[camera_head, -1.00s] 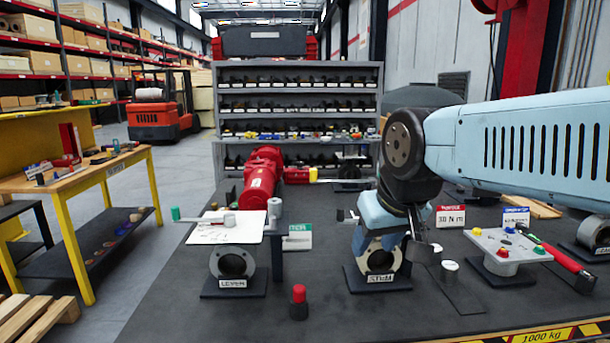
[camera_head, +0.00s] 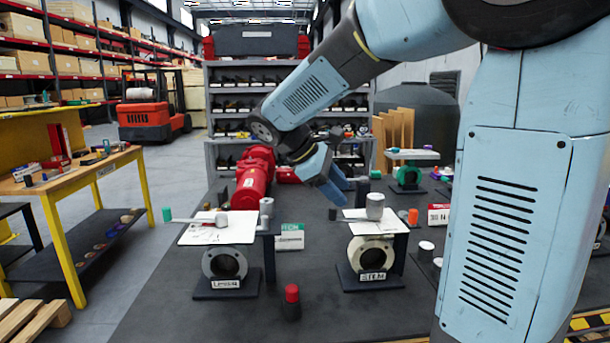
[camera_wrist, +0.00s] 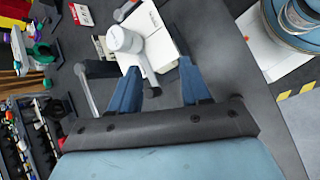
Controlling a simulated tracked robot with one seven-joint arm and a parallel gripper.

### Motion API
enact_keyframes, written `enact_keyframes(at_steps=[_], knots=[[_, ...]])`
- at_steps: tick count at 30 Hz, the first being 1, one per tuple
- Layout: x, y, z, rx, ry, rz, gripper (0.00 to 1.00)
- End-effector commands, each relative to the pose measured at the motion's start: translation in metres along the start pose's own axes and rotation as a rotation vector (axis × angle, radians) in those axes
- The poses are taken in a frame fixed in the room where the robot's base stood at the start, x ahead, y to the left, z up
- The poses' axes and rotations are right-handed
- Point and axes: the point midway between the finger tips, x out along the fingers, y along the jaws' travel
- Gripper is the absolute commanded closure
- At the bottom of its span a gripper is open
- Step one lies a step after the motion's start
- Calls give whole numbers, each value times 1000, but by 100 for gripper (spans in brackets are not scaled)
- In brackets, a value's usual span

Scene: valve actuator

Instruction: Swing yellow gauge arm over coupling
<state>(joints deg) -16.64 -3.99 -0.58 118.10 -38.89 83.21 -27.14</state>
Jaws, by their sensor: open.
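I cannot make out a clearly yellow gauge arm now; my arm covers the area right of the red actuator (camera_head: 252,180). The stand labelled STEM (camera_head: 372,252) carries a white plate with a grey cylinder (camera_head: 375,206) on top and a bar reaching left. In the wrist view a whitish cylinder (camera_wrist: 124,40) with a short grey bar shows just beyond my fingers, beside a white plate (camera_wrist: 165,38). My gripper (camera_wrist: 158,88) is open, with nothing clearly held between its blue fingers. In the head view my gripper (camera_head: 336,192) is above and behind the STEM stand.
The LEVER stand (camera_head: 228,264), with a green-tipped lever (camera_head: 190,220), stands to the left. A red-capped black peg (camera_head: 291,302) stands in front between the stands. A green-white sign (camera_head: 290,237) stands behind. The front left of the dark table is clear.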

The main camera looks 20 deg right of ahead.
Motion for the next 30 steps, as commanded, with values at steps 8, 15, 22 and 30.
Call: enact_keyframes(at_steps=[8, 15, 22, 30], knots=[[-25, 46, -66, -277, -288, 132, 53], [-55, 68, -136, -464, -543, 243, 53], [-79, 71, -192, -566, -733, 321, 53], [-86, 71, -210, -594, -802, 348, 53]])
